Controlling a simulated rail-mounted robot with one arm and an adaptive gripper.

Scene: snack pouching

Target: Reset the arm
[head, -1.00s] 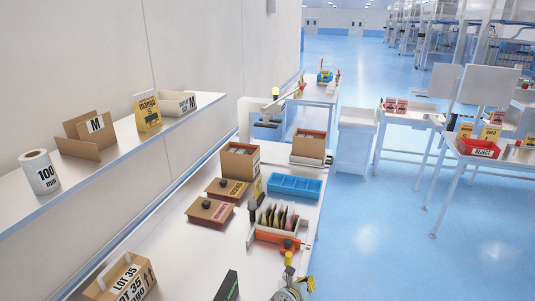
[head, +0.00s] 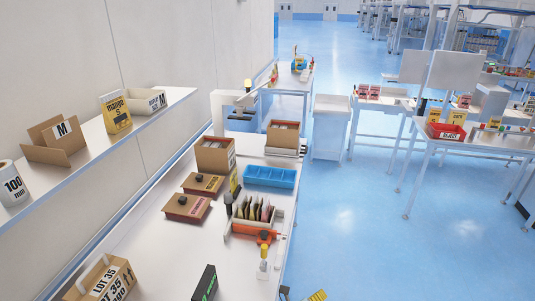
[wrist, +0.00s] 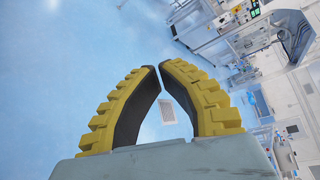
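My gripper (wrist: 159,66) shows in the wrist view with its two yellow, black-padded fingers leaning together. Their tips meet or almost meet, and nothing is held between them. Blue floor and distant equipment lie behind the fingers, with no object close by. In the head view only a bit of yellow finger (head: 317,296) and a dark part show at the bottom edge, to the right of the work table (head: 150,250). The rest of the arm is out of that view.
On the table stand a blue divided tray (head: 269,177), a pouch rack (head: 240,226), an orange device (head: 255,233), a yellow-capped bottle (head: 263,265), brown lidded boxes (head: 187,206) and an open carton (head: 215,155). A shelf (head: 100,142) runs along the left wall. Floor (head: 350,240) to the right is clear.

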